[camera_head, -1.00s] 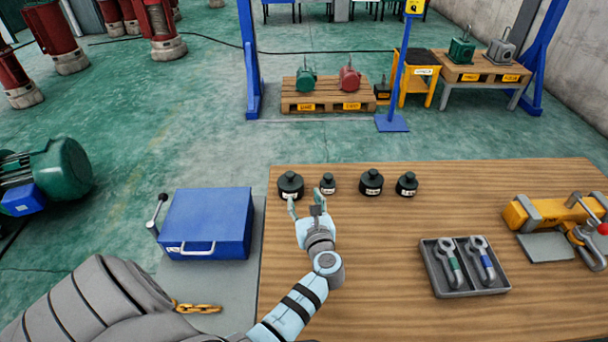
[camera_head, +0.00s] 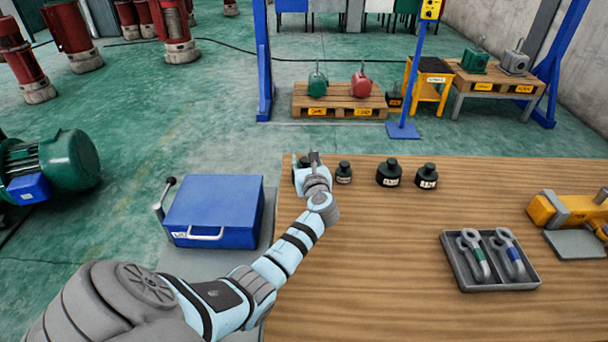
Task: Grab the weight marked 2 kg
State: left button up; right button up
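Several black weights stand in a row near the back edge of the wooden table. The leftmost weight (camera_head: 298,174) is mostly hidden behind my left gripper (camera_head: 315,161). To its right are a small weight (camera_head: 344,174), a larger one (camera_head: 389,174) and another (camera_head: 426,178). They have pale labels that are too small to read for certain. My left gripper is at the leftmost weight, with its fingers overlapping it in the picture. I cannot tell if it touches or grips the weight. My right gripper is out of view.
A grey tray (camera_head: 457,270) with two shackles lies on the table (camera_head: 370,260) at the right. A yellow hoist part (camera_head: 548,209) lies at the right edge. A blue box (camera_head: 214,208) with a lever stands left of the table. The middle of the table is clear.

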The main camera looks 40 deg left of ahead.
pick_arm(q)
grip_shut()
jog(key=shift+w+r, duration=0.1)
